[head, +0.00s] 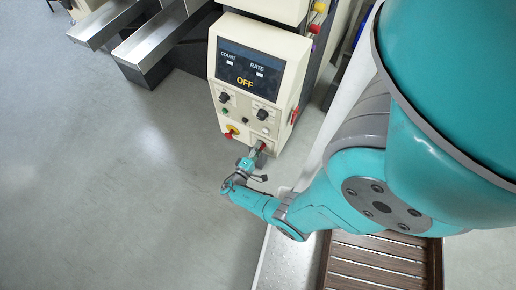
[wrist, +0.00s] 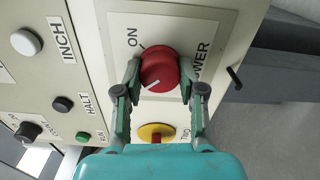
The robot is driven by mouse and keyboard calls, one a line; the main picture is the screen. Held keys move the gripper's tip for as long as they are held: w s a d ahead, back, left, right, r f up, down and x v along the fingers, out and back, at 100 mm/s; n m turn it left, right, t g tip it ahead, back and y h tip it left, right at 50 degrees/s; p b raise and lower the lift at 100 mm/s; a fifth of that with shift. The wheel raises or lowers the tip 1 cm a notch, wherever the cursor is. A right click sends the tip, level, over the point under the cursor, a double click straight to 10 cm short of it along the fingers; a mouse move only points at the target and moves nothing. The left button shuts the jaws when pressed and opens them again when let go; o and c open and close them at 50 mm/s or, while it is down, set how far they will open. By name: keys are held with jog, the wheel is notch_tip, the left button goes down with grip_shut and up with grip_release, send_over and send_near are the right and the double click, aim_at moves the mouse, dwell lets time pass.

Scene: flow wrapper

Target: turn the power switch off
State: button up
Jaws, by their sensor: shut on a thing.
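The power switch is a round red knob (wrist: 160,68) on a pale plate marked ON and POWER in the wrist view. A white line on the knob points toward its lower left, away from the ON mark (wrist: 132,36). My gripper (wrist: 160,80) has one finger on each side of the knob and is shut on it. In the head view my gripper (head: 258,150) is at the low front of the cream control box (head: 247,128), largely hiding the switch. The box's display (head: 247,70) reads OFF in yellow, with COUNT and RATE above.
A yellow and red knob (wrist: 156,133) sits just below the switch, partly behind my gripper. INCH, HALT and RUN buttons lie to the left in the wrist view. Metal chutes (head: 150,45) stand at the upper left, and a brown slatted pallet (head: 380,262) lies at the lower right. Floor is open left.

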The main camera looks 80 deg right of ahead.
jog(key=shift+n, duration=0.4)
jog(key=o, duration=1.1)
jog(key=shift+o, duration=0.2)
jog(key=v, duration=1.2)
jog(key=shift+a+f, duration=0.1)
